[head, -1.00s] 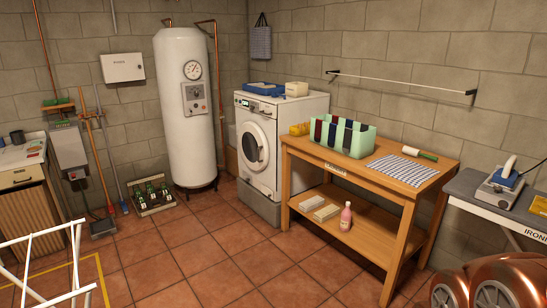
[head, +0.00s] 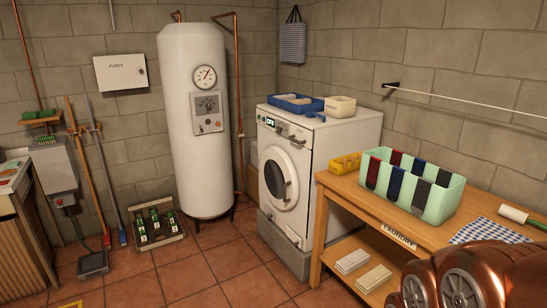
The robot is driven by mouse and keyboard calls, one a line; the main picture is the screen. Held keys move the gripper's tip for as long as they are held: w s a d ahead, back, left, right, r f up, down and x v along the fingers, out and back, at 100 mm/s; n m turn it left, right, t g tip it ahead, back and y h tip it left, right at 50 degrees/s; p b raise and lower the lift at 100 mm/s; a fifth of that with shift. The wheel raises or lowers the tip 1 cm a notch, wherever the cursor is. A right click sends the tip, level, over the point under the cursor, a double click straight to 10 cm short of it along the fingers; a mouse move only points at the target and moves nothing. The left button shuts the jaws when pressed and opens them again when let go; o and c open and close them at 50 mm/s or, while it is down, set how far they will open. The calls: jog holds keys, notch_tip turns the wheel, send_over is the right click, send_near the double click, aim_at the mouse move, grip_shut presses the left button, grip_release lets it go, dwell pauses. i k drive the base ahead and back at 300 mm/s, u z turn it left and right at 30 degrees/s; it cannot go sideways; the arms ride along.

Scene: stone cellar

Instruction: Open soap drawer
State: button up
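The white washing machine (head: 340,148) stands on a grey plinth against the back wall, right of the boiler. Its round door (head: 279,178) looks shut. The control panel along the top of its front has a small lit display (head: 267,121). The soap drawer is too small to make out clearly on this panel, and no drawer is seen sticking out. My gripper is not in view. Copper-coloured parts of my arm fill the lower right corner, in front of the wooden bench.
A wooden bench (head: 343,190) with a green divided bin (head: 440,203) stands close right of the machine. A blue tray (head: 296,104) and cream box (head: 340,106) sit on top of it. Tiled floor in front is clear.

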aim_at(304, 136)
jog(key=i, duration=0.5)
jog(key=k, duration=0.65)
jog(key=u, duration=0.55)
jog(key=i, duration=1.65)
jog(key=u, duration=0.05)
